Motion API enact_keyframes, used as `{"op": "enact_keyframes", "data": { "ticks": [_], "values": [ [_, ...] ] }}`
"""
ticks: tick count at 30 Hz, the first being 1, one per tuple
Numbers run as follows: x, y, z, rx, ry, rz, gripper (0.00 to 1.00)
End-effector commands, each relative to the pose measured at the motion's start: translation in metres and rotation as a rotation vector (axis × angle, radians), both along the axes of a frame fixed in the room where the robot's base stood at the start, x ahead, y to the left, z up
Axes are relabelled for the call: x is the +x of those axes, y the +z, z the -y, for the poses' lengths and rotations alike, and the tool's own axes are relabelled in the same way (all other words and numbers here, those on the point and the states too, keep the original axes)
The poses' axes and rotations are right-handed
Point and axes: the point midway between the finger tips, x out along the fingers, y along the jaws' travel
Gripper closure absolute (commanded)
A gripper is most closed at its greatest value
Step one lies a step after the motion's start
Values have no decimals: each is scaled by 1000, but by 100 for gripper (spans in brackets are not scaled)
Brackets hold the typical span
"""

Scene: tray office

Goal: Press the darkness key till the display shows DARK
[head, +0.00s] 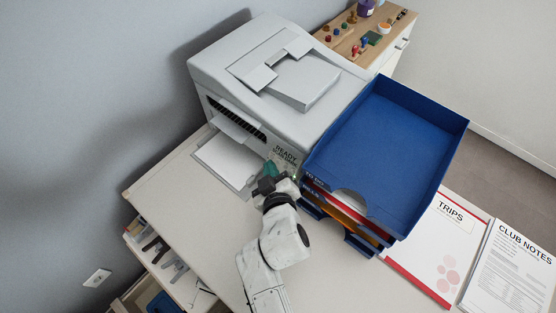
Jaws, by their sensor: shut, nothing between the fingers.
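The grey-white copier (225,65) stands at the back of the desk against the wall. Its display (286,153) at the front right corner reads READY, with a smaller second line too small to read surely. My gripper (271,172) is shut and empty, at the copier's front just below the display. A small teal patch shows at its tip; I cannot tell whether it belongs to the gripper or the panel. My gripper and wrist hide the lower part of the panel, so the darkness key cannot be made out, nor whether the fingers touch anything.
A blue stacked letter tray (385,140) stands close on the right of my gripper. Paper (228,160) lies in the copier's output slot on the left. A TRIPS folder (430,250) and CLUB NOTES sheets (510,270) lie at right. The desk's front left is clear.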

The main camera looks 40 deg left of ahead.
Motion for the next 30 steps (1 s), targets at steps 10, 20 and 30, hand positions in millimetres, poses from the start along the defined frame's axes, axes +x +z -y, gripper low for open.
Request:
{"op": "enact_keyframes", "data": {
  "ticks": [10, 20, 30],
  "values": [
    [-19, 7, -2, 0, 2, 0, 100],
    [-43, 18, -3, 0, 1, -1, 100],
    [-46, 20, -4, 0, 0, 0, 100]
  ]
}}
